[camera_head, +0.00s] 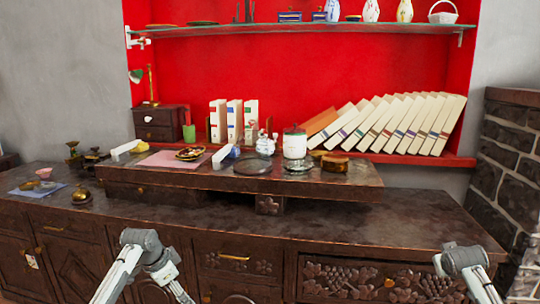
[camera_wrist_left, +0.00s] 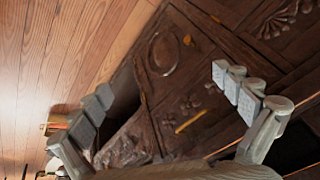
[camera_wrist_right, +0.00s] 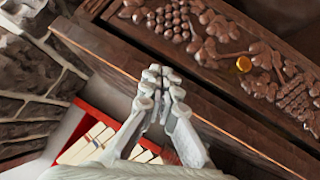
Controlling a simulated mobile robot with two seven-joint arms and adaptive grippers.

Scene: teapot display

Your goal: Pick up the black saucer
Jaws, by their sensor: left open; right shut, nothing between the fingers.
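A dark, flat round saucer (camera_head: 252,169) lies on the raised dark wooden stand (camera_head: 330,184), near its middle. A second dark plate with gold decoration (camera_head: 190,153) lies to its left. Which of these is the black saucer I cannot tell for sure; the plain one looks blackest. My left gripper (camera_wrist_left: 165,100) is open and empty, in front of the carved cabinet. My right gripper (camera_wrist_right: 162,80) is shut and empty, near the carved drawer front. In the head view both arms are low in front of the cabinet, well away from the saucer; the fingertips are not clear there.
A white lidded jar (camera_head: 294,146) and a small ornate pot (camera_head: 265,144) stand just behind and right of the saucer. A blue and white item (camera_head: 233,152) is close on its left. Leaning books (camera_head: 395,125) stand behind. The cabinet top (camera_head: 420,222) at the front right is clear.

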